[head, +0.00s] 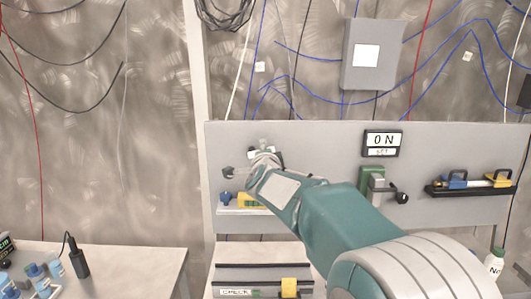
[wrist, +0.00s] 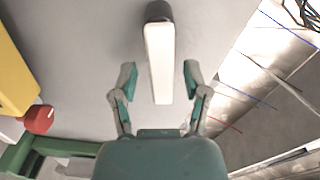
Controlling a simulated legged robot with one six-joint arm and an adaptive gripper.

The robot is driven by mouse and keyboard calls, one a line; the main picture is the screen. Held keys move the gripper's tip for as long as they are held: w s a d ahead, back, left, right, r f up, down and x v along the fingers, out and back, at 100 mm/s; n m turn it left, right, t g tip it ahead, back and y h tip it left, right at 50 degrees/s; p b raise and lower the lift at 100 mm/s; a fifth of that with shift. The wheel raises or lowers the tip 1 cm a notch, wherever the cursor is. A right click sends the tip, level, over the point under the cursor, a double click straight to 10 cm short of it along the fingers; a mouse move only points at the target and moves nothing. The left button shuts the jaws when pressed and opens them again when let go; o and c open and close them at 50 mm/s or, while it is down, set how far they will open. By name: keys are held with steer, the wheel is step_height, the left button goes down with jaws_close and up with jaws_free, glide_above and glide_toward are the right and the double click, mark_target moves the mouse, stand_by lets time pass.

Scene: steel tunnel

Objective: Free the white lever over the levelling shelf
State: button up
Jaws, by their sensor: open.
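The white lever (wrist: 160,62) shows in the wrist view as a long white bar with a dark round end (wrist: 158,11). My gripper (wrist: 160,75) is open, with one finger on each side of the bar and a visible gap on both sides. In the head view my gripper (head: 262,160) is at the grey panel, above the levelling shelf (head: 238,211). The lever is mostly hidden there by my gripper; a dark round end (head: 228,173) shows at its left. A yellow block (head: 250,200) and a blue piece (head: 226,197) are on the shelf.
A red knob (wrist: 37,120) is left of my gripper in the wrist view. A bench with bottles (head: 105,262) stands at left.

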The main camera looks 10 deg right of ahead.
steer(key=shift+a, duration=0.1)
steer(key=shift+a, duration=0.1)
jaws_close()
steer(key=shift+f, duration=0.15)
steer(key=shift+f+m, duration=0.25)
steer(key=shift+m, duration=0.55)
steer(key=shift+f+m, duration=0.25)
steer(key=shift+m, duration=0.55)
jaws_free()
steer(key=shift+d, duration=0.2)
